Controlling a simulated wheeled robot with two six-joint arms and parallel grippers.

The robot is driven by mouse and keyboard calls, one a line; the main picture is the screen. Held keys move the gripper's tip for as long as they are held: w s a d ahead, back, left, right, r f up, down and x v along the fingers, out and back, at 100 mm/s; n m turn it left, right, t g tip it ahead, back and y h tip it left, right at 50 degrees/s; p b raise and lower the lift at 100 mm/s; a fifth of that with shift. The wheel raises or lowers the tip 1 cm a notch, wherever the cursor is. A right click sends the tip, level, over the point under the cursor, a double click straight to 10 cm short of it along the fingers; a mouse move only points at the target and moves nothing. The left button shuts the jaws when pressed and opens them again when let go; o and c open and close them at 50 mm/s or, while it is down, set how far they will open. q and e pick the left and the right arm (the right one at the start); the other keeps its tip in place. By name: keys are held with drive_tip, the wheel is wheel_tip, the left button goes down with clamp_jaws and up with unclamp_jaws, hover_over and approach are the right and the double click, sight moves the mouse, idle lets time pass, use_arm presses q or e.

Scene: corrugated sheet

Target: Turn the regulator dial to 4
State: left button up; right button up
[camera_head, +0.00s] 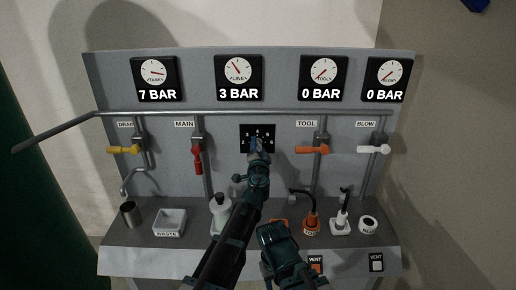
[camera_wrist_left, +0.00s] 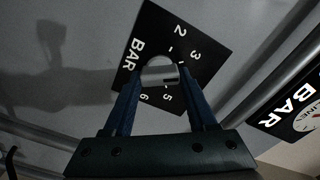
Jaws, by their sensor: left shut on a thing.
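The regulator dial's black plate (camera_head: 245,131) is in the middle of the panel, with numbers around it and the 4 at the top. My left gripper (camera_head: 258,148) reaches up to it and covers the middle and lower part. In the left wrist view the grey dial knob (camera_wrist_left: 159,69) sits between the fingertips of my left gripper (camera_wrist_left: 160,82), which is shut on it. The plate (camera_wrist_left: 150,25) shows 2, 3, 5, 6 and BAR there; I cannot tell where the pointer sits. My right gripper (camera_head: 278,240) is low in front of the bench; its jaws are not clear.
The LINE gauge (camera_head: 239,70) reads 3 BAR, the TANK gauge (camera_head: 156,72) 7 BAR. The red MAIN valve (camera_head: 197,158) and orange TOOL valve (camera_head: 312,150) flank the dial. A white bottle (camera_head: 219,212) and orange tool (camera_head: 311,222) stand on the bench below.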

use_arm(q)
drive_tip(key=m, duration=0.6)
drive_tip(key=shift+f, duration=0.1)
drive_tip(key=shift+m, duration=0.3)
drive_tip(key=shift+s, duration=0.1)
idle(0.3)
drive_tip(key=o, duration=1.4)
drive_tip(key=shift+c, duration=0.2)
